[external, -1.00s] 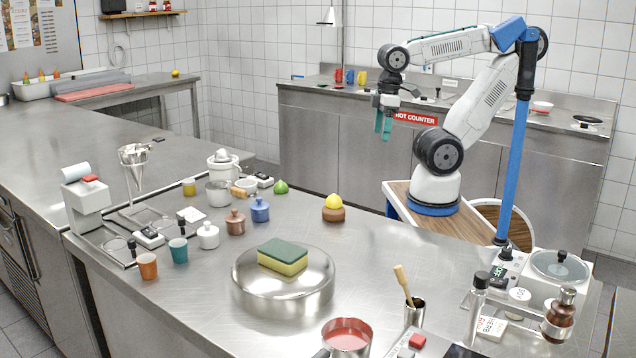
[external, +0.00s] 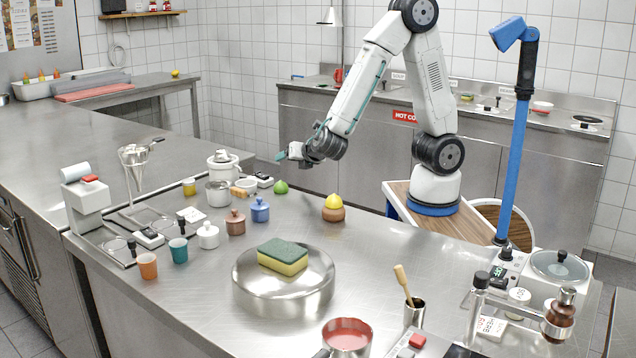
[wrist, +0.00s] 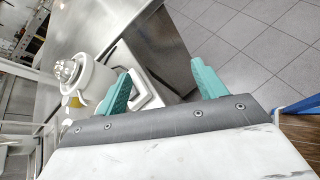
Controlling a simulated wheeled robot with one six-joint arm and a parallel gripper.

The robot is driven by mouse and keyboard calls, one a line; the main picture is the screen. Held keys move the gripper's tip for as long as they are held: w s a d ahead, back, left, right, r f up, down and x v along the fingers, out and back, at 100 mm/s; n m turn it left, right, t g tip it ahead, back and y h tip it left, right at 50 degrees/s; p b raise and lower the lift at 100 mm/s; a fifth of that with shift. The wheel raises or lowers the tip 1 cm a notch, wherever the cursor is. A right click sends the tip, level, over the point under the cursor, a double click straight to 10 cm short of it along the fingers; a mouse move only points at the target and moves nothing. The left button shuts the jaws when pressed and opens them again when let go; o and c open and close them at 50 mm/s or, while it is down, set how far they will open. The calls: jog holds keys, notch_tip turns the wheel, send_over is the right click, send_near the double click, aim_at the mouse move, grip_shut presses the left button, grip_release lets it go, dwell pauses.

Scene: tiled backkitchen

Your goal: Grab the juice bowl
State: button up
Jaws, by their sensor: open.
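A white citrus juicer (external: 222,160) with a ribbed top stands near the back edge of the steel counter in the external view. A small metal bowl (external: 218,193) sits just in front of it; I cannot tell for sure which part is the juice bowl. The juicer also shows in the wrist view (wrist: 92,88), left of my fingers. My gripper (external: 281,156) is in the air to the right of the juicer, over the counter's back edge. In the wrist view its teal fingers (wrist: 160,78) are apart with nothing held between them.
A green lime (external: 281,187), a blue lidded pot (external: 260,209) and a brown bowl with a lemon (external: 333,214) stand nearby. A sponge (external: 283,257) lies on a round steel stand (external: 262,292). The counter is bare to the right of the lemon bowl.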

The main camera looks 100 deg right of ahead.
aim_at(244, 183)
jog(key=w+a+f+n+t, duration=0.1)
jog(key=w+n, duration=0.1)
jog(key=w+a+n+t+y, duration=0.1)
jog(key=w+n, duration=0.1)
jog(key=w+a+f+n+t+y, duration=0.1)
jog(key=w+a+n, duration=0.1)
jog(key=shift+w+a+f+n+t, duration=0.1)
jog(key=shift+f+n+t, duration=0.2)
jog(key=shift+t, duration=0.1)
jog(key=w+a+n, duration=0.1)
jog(key=w+a+n+t+y, duration=0.2)
jog(key=n, duration=0.1)
jog(key=shift+a+r, duration=0.2)
jog(key=shift+r, duration=0.1)
jog(key=shift+w+f+n, duration=0.1)
jog(key=shift+w+n, duration=0.15)
jog(key=shift+n, duration=0.15)
jog(key=x, duration=0.7)
jog(key=shift+w+a+f, duration=0.15)
jog(key=shift+w+f, duration=0.05)
jog(key=shift+f, duration=0.15)
jog(key=c, duration=0.8)
